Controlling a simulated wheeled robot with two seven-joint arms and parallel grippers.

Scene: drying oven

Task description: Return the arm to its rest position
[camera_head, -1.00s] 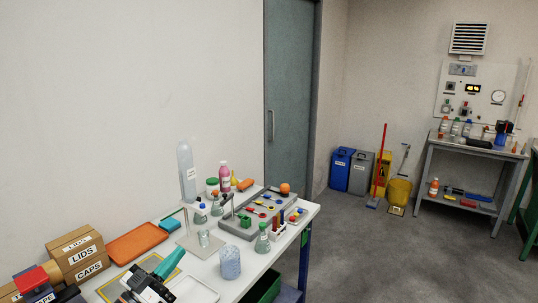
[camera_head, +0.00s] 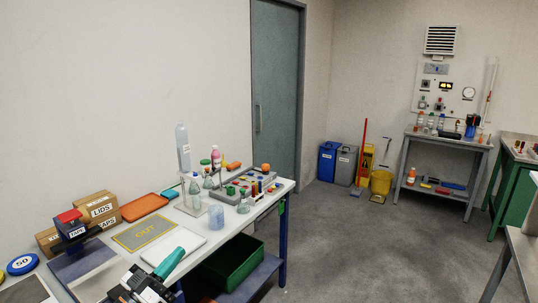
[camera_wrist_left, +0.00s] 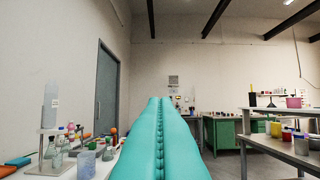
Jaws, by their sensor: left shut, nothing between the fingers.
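My left gripper (camera_head: 179,253) shows at the bottom of the head view, with teal fingers pressed together and nothing between them. It is above the front edge of the white bench (camera_head: 215,262), in front of a white tray (camera_head: 176,246) and a yellow-bordered mat marked OUT (camera_head: 145,232). In the left wrist view the shut teal fingers (camera_wrist_left: 160,100) point across the room, with bench glassware at the left. My right gripper is in neither view.
A glass beaker (camera_head: 216,216), flasks and a tall bottle (camera_head: 183,148) stand on the bench. Cardboard boxes (camera_head: 97,208) sit at the back left. A green crate (camera_head: 232,262) is on the lower shelf. Open grey floor (camera_head: 360,240) lies to the right.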

